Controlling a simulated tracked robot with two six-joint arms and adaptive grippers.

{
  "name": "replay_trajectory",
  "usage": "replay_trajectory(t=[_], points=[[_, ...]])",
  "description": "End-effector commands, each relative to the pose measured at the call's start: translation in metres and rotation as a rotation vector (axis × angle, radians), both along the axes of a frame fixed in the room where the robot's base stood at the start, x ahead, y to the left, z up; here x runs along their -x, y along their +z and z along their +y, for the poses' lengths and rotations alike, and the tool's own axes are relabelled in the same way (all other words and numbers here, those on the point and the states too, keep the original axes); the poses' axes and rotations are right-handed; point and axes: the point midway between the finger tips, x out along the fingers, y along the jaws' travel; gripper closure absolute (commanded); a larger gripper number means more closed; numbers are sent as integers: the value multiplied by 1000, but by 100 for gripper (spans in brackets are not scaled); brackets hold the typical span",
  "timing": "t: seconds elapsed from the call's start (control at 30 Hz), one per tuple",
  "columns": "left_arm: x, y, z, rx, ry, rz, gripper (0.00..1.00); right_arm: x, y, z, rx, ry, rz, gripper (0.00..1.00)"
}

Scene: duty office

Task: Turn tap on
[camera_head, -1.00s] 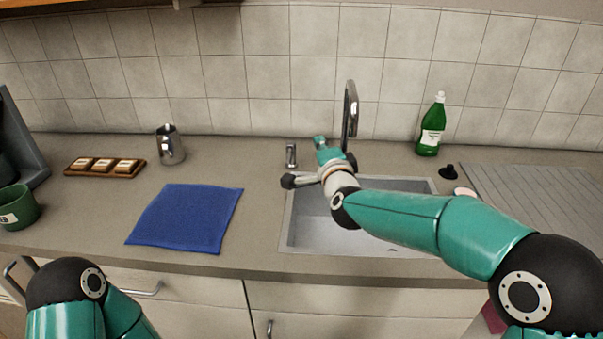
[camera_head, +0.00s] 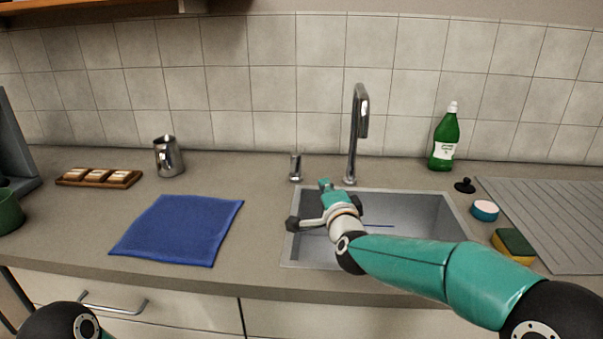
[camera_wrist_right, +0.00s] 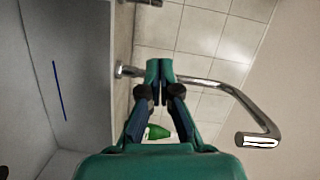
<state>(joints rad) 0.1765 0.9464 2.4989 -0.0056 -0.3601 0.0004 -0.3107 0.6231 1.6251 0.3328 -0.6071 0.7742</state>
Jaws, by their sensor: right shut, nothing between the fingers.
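The tap is a chrome, upright spout (camera_head: 357,130) bent over at the top, behind the sink's back edge. A short chrome post, apparently its lever (camera_head: 295,167), stands to its left. No water shows under the spout. My right gripper (camera_head: 325,184) is shut and empty, near the sink's back left corner, in front of the lever and spout and apart from both. In the right wrist view the shut fingertips (camera_wrist_right: 159,68) overlap the spout's line (camera_wrist_right: 235,95); the lever (camera_wrist_right: 150,2) is cut off at the top edge. My left gripper is out of view.
The grey sink (camera_head: 440,205) is partly hidden by my right arm; a thin blue strip (camera_head: 378,225) shows inside. A green bottle (camera_head: 445,138), black plug (camera_head: 465,185) and sponge (camera_head: 514,245) are right. A metal jug (camera_head: 168,157) and blue cloth (camera_head: 180,230) are left.

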Motion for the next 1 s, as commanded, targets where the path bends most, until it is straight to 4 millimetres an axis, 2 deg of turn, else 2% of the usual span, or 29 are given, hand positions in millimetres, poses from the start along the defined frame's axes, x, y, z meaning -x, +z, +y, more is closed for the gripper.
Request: replay_trajectory(t=[0.27,0.6,0.83,0.9,1.0], points=[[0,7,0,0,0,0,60,-21,0,2,0,-1,0,100],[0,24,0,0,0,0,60,-73,-2,10,0,-2,1,100],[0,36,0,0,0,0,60,-101,-3,14,0,-2,0,100],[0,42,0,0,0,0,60,-100,-5,30,0,3,2,100],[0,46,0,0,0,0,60,-101,-8,41,0,1,1,100]])
